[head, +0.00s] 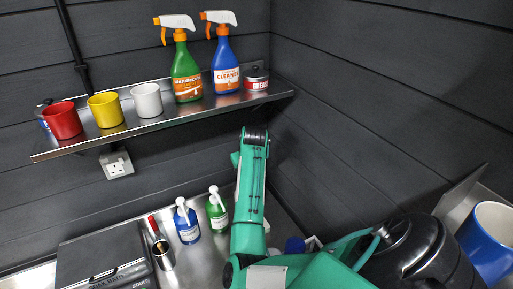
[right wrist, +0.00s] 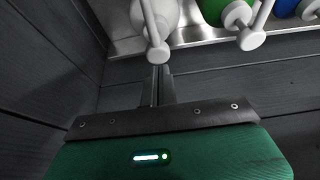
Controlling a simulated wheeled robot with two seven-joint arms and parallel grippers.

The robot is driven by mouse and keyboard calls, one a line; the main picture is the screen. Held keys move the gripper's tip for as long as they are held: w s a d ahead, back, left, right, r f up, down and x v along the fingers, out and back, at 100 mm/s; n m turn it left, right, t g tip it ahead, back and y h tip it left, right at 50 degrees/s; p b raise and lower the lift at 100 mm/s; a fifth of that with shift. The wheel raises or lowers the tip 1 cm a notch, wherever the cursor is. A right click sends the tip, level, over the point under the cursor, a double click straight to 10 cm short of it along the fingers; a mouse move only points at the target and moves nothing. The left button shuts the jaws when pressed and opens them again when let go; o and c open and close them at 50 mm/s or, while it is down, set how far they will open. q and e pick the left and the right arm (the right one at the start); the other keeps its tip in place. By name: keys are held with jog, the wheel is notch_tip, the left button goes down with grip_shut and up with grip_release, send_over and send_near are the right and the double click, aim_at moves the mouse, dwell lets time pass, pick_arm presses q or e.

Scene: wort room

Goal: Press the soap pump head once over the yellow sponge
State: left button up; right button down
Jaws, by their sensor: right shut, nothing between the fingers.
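In the head view a blue pump bottle (head: 188,229) and a green pump bottle (head: 217,217) with white pump heads stand upright on the steel counter. In the right wrist view a white pump bottle (right wrist: 165,12) has its pump head (right wrist: 158,53) close to the tips of my right gripper (right wrist: 160,72). The gripper is shut and empty; I cannot tell whether it touches the head. A green bottle (right wrist: 212,10) and part of a blue one (right wrist: 286,8) stand beside it there. I see no yellow sponge. My right arm blocks part of the counter. My left gripper is out of view.
A wall shelf (head: 215,107) above holds a red mug (head: 62,120), yellow mug (head: 105,110), white mug (head: 147,100), two spray bottles and a tin. Dark walls meet in a corner.

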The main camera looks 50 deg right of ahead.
notch_tip(320, 180, up, 6)
dwell(0.6)
dwell(0.5)
